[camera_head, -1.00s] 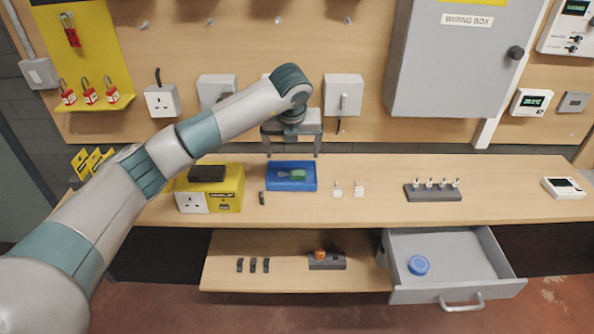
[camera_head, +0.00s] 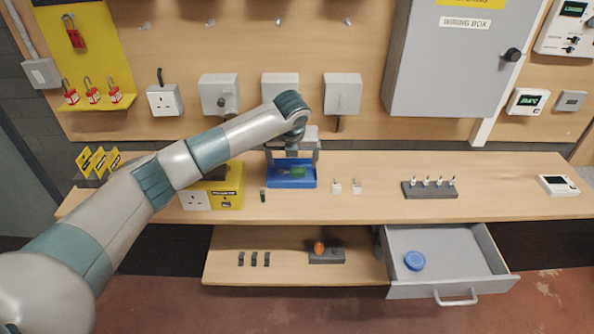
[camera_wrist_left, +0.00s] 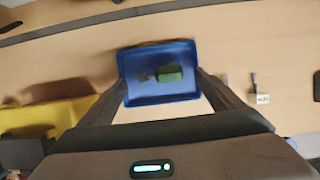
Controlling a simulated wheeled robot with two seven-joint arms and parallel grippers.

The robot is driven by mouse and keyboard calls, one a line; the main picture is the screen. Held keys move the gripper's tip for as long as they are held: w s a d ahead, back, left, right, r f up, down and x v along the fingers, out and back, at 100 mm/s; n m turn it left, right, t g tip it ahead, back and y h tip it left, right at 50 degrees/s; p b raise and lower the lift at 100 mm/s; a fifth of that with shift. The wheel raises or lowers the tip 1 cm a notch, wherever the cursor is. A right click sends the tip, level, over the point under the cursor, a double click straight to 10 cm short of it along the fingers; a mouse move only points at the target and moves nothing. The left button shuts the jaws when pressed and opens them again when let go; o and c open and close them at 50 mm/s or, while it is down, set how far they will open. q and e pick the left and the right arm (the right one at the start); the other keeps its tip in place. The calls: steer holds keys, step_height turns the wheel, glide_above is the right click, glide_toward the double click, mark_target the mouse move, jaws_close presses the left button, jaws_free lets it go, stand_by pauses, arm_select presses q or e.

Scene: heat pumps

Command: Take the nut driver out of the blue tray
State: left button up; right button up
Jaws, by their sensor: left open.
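The blue tray (camera_head: 290,182) stands on the bench, left of the middle. Inside it lies a green piece (camera_head: 297,172), which looks like the nut driver's handle, with a small darker part at its left. In the left wrist view the green piece (camera_wrist_left: 170,74) and the blue tray (camera_wrist_left: 160,98) lie between the fingers. My left gripper (camera_head: 291,160) is open above the tray, fingers pointing down, one towards each side of it. It holds nothing. My right gripper is not in view.
A yellow box (camera_head: 228,188) stands left of the tray, with a small dark item (camera_head: 263,196) between them. Two small white pieces (camera_head: 347,187) stand to the right. An open drawer (camera_head: 450,262) juts out below. The bench's middle is mostly clear.

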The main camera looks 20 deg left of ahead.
arm_select(q)
steer(key=shift+w+f+p, duration=0.1)
steer(key=shift+f+p, duration=0.2)
steer(key=shift+p, duration=0.05)
steer(key=shift+p+x, duration=0.5)
steer(key=shift+x, duration=1.3)
steer(key=c, duration=1.2)
